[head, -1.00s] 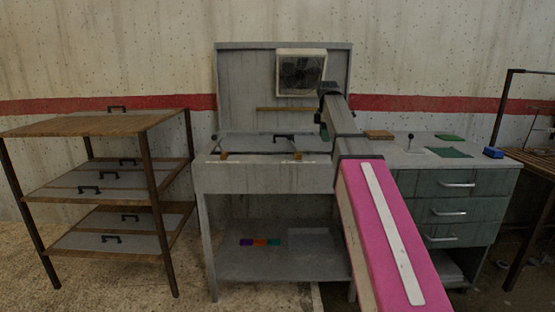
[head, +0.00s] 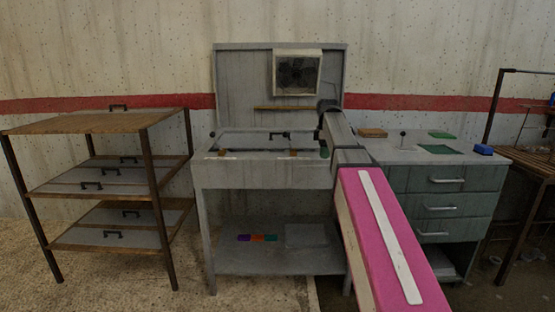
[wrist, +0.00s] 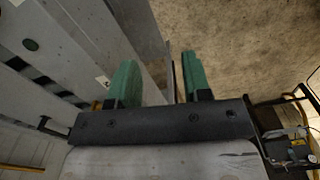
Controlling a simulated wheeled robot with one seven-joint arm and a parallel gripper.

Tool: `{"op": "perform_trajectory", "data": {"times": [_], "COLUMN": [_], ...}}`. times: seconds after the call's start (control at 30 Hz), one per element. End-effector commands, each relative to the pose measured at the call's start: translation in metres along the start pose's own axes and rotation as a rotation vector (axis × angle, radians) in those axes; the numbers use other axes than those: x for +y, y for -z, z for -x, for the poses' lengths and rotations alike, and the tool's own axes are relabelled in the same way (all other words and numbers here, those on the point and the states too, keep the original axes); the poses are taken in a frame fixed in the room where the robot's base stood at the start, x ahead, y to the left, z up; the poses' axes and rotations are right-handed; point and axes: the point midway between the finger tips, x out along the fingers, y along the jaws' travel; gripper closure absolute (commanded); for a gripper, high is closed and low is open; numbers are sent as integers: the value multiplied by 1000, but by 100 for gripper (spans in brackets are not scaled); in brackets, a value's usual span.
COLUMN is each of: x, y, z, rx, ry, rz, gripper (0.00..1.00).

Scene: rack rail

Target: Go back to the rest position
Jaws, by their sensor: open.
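My gripper (wrist: 158,82) shows in the wrist view with two green fingers apart and nothing between them. Beyond the fingers are a grey surface edge and the bare floor. In the head view my pink-and-grey arm reaches forward to the right side of the grey workbench (head: 262,173). The green fingertips (head: 324,150) show there, small, just above the bench's right end. Whether they touch anything cannot be told.
A wooden shelf rack (head: 90,124) with handled panels stands at left. A green drawer cabinet (head: 440,205) stands at right, with a blue object (head: 483,149) on top. A black handle (head: 279,135) rises from the bench. Open floor (head: 110,290) lies in front.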

Motion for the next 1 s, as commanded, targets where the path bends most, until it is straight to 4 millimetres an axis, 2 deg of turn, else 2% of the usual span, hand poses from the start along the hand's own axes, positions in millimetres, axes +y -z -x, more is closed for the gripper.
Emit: {"op": "perform_trajectory", "data": {"times": [0.17,0.47,0.7,1.0], "x": [-15,-55,-97,-161], "y": [-2,-10,-17,-28], "z": [-44,-148,-224,-307], "rx": [-1,-1,-1,0], "ry": [3,3,1,0], "rz": [-108,-409,-664,-983], "gripper": [55,55,55,55]}}
